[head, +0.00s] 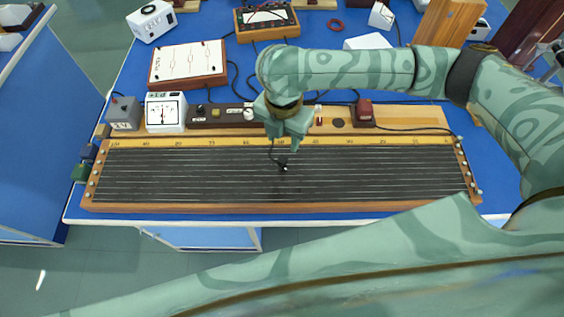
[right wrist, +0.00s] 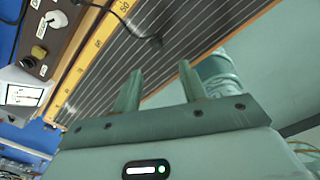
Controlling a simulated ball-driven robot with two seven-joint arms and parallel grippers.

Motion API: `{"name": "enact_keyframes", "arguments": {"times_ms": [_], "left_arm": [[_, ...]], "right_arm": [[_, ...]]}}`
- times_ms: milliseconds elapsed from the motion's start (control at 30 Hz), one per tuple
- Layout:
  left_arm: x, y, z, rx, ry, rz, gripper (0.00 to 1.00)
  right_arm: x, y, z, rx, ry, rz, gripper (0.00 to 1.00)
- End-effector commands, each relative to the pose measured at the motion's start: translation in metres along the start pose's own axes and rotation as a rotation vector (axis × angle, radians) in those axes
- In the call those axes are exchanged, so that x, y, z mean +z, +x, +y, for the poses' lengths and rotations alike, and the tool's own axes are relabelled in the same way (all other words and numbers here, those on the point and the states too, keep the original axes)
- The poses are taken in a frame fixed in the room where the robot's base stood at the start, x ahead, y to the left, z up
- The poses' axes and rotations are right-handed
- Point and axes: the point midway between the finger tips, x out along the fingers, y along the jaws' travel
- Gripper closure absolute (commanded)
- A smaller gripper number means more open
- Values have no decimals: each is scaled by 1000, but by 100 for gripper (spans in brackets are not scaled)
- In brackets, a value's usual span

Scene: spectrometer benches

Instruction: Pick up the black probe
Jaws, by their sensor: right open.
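The black probe (head: 283,166) is a small dark piece on a thin black cable, on or just above the dark wire-strung board (head: 200,180), right below my right gripper. In the right wrist view the probe (right wrist: 154,41) shows beyond the fingertips, apart from them. My right gripper (head: 287,143) points down over the middle of the board. In its wrist view the two fingers (right wrist: 158,76) stand wide apart with nothing between them. My left gripper is out of view.
Behind the board are a white dial meter (head: 166,112), a grey box (head: 124,114), a dark switch strip (head: 215,115) and a red block (head: 365,112). A white-topped panel (head: 188,65) lies farther back. Black cables cross the blue bench (head: 225,210). Its front edge is close to the board.

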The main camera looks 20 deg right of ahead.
Motion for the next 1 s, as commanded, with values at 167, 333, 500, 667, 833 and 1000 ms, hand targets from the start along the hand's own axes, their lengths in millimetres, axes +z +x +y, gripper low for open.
{"name": "enact_keyframes", "arguments": {"times_ms": [167, 333, 500, 667, 833, 1000], "left_arm": [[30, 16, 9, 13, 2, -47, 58], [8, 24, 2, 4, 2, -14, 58], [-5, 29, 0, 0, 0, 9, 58], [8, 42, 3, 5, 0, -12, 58], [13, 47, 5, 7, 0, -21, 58], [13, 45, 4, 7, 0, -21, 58]], "right_arm": [[1, 48, 2, -3, 2, 3, 57], [1, 64, 2, -1, 1, 2, 57], [2, 76, 2, 0, 2, 2, 57], [2, 104, 0, -2, 2, 3, 57], [3, 119, 0, 1, 1, 1, 57], [3, 116, 0, 2, 0, 0, 60]]}}
